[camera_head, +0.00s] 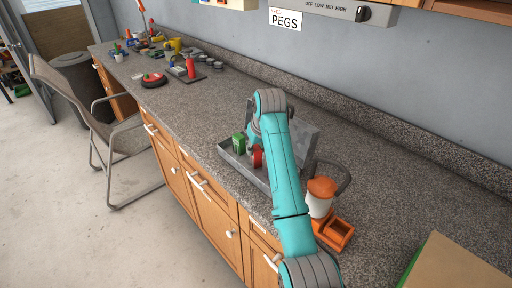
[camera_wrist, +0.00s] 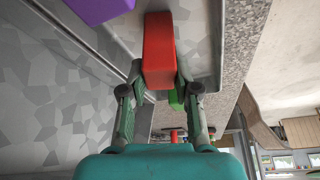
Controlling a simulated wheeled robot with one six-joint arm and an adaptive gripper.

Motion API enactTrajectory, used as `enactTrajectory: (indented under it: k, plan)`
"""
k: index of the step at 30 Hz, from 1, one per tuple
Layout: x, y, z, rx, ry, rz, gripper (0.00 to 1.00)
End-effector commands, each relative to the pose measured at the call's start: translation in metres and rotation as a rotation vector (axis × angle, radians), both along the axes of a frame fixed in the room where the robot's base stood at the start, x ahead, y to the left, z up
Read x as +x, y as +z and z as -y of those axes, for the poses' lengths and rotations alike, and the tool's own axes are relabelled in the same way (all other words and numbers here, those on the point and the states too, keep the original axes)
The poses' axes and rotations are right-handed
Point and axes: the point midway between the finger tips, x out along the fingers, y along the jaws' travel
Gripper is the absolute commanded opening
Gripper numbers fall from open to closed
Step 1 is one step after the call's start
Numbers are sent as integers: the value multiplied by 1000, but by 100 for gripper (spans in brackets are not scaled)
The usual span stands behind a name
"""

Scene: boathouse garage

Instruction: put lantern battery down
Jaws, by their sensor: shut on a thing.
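A red block, taken to be the lantern battery (camera_wrist: 159,50), is between the fingers of my gripper (camera_wrist: 160,78) in the wrist view. My gripper is shut on it. In the head view, the red battery (camera_head: 257,157) shows partly beside my teal arm, over a grey metal tray (camera_head: 230,158). My arm hides the gripper and much of the tray there. I cannot tell whether the battery touches the tray floor.
A green box (camera_head: 239,143) stands in the tray, left of the battery. A purple thing (camera_wrist: 98,10) shows in the wrist view. An orange-topped white container (camera_head: 320,197) and an orange holder (camera_head: 336,233) are at the right. The counter (camera_head: 190,123) left of the tray is clear.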

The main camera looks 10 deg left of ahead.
Motion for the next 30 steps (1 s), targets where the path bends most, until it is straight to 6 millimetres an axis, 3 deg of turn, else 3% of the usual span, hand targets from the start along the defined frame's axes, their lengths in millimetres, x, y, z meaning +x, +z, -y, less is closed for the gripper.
enactTrajectory:
  k: [1,2,5,17,30]
  plan:
    - [0,-1,0,0,0,0,0]
    - [0,-1,0,1,0,1,33]
    - [0,-1,0,0,0,0,58]
    - [-1,4,1,0,0,0,60]
    - [-25,75,17,1,0,3,60]
